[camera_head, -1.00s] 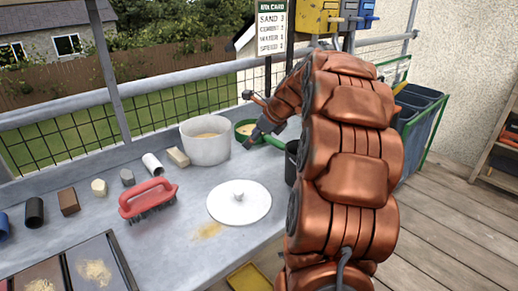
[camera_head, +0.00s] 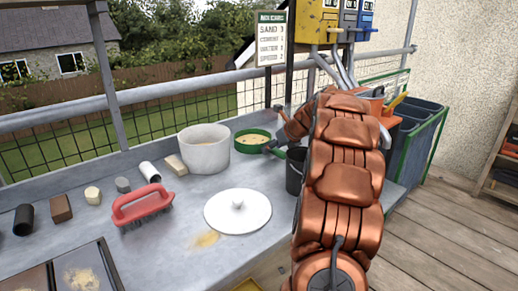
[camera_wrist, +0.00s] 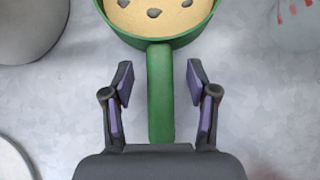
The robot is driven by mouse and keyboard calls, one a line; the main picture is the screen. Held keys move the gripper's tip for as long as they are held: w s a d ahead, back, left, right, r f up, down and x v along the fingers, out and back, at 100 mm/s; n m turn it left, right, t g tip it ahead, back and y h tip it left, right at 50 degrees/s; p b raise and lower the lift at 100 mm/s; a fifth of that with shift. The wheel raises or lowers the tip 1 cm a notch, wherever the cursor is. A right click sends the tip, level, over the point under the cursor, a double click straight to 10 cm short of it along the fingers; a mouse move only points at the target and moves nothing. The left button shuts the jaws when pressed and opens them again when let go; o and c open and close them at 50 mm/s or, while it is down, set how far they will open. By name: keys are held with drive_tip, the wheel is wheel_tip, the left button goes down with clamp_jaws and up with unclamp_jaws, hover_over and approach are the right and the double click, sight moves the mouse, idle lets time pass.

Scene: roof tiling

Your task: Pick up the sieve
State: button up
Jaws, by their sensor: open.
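The sieve is a round green pan with a straight green handle (camera_wrist: 160,95), holding sand-coloured material with several grey stones. In the head view the sieve (camera_head: 252,139) rests on the grey bench beside the white pot. My gripper (camera_wrist: 160,85) is open, with one purple-padded finger on each side of the handle and a gap on both sides. In the head view my gripper (camera_head: 276,143) is at the handle, and my arm hides part of the area behind it.
A white pot (camera_head: 204,150) stands left of the sieve and a dark cup (camera_head: 295,170) stands close to my arm. A white lid (camera_head: 238,211) and a red brush (camera_head: 142,205) lie nearer on the bench. A railing (camera_head: 170,88) runs behind.

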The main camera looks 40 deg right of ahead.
drive_tip(key=shift+x, duration=1.05)
drive_tip(key=shift+r, duration=0.1)
drive_tip(key=shift+c, duration=0.3)
clamp_jaws()
